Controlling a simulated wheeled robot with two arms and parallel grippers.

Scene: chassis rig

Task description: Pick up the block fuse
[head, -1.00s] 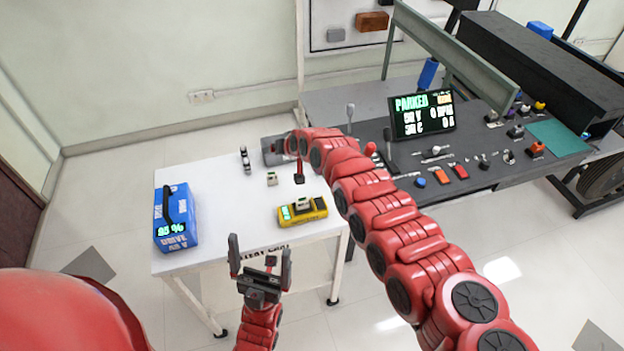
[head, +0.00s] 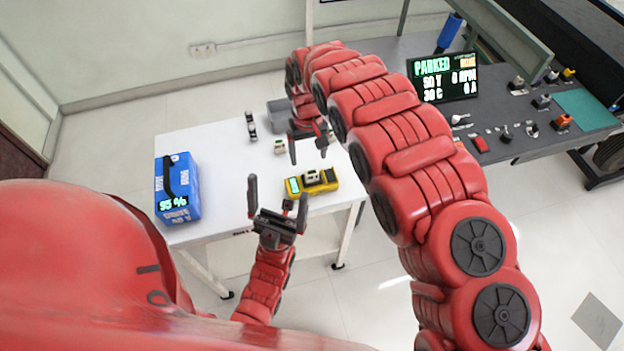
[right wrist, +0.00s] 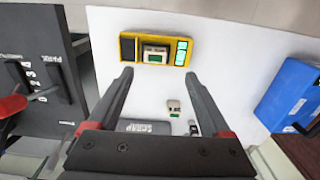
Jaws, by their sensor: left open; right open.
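A small beige block (head: 280,146) that looks like a block fuse lies loose on the white table; it also shows in the right wrist view (right wrist: 174,107). A similar pale block (head: 311,176) sits in the yellow tester (head: 331,184), and the right wrist view shows it (right wrist: 156,54) too. I cannot tell which one the task means. My right gripper (head: 308,156) is open and empty above the table, between the loose block and the tester. In its wrist view its fingertips (right wrist: 159,75) point toward the tester. My left gripper (head: 277,195) is open and empty near the table's front edge.
A grey scrap bin (head: 278,115) stands at the back, partly behind my right arm. A blue case (head: 177,188) stands at the table's left. A dark control bench (head: 500,125) is at the right.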

